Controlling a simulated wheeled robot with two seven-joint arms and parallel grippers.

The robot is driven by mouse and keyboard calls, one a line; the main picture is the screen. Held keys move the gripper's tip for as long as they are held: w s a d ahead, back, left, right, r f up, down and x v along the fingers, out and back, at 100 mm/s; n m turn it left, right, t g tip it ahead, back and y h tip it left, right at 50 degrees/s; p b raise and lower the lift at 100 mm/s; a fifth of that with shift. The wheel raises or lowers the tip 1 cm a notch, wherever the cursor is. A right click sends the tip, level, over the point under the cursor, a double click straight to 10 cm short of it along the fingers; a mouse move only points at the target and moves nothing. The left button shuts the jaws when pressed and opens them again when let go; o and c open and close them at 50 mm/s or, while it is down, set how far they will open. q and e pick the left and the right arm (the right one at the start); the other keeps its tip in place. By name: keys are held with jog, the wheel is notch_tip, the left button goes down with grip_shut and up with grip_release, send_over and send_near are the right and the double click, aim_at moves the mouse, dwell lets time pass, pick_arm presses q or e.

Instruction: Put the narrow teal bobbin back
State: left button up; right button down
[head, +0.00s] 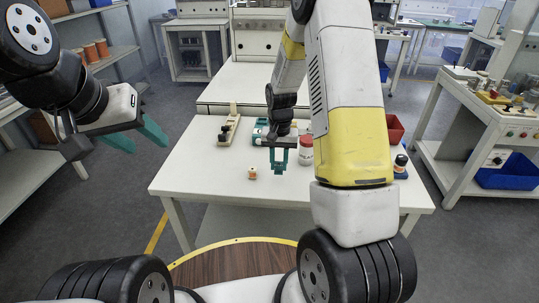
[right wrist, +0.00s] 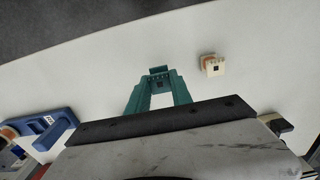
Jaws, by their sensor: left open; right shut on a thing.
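My right gripper (head: 278,168) hangs over the middle of the white table, teal fingers pointing down. In the right wrist view its fingers (right wrist: 158,88) close on a small dark teal piece (right wrist: 158,74) with a notched edge, which looks like the narrow teal bobbin. Its colour blends with the fingers, so its outline is hard to tell. My left gripper (head: 138,136) is open and empty, in the air left of the table. Another teal item (head: 260,131) lies behind the right gripper, partly hidden by it. I cannot tell which spot the bobbin belongs in.
A small cream and orange piece (head: 252,173) stands left of the right gripper. A wooden rack (head: 229,128) is at the table's left, a white jar with a red lid (head: 306,152) right of the gripper, a red bin (head: 396,128) further right. The table's front left is clear.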

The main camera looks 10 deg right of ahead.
aim_at(278, 169)
jog(key=shift+w+f, duration=0.1)
jog(key=shift+w, duration=0.55)
jog(key=shift+s+f, duration=0.1)
jog(key=shift+f, duration=1.6)
jog(key=shift+f, duration=0.15)
jog(key=c, duration=1.1)
grip_release()
jog(key=shift+c, duration=0.2)
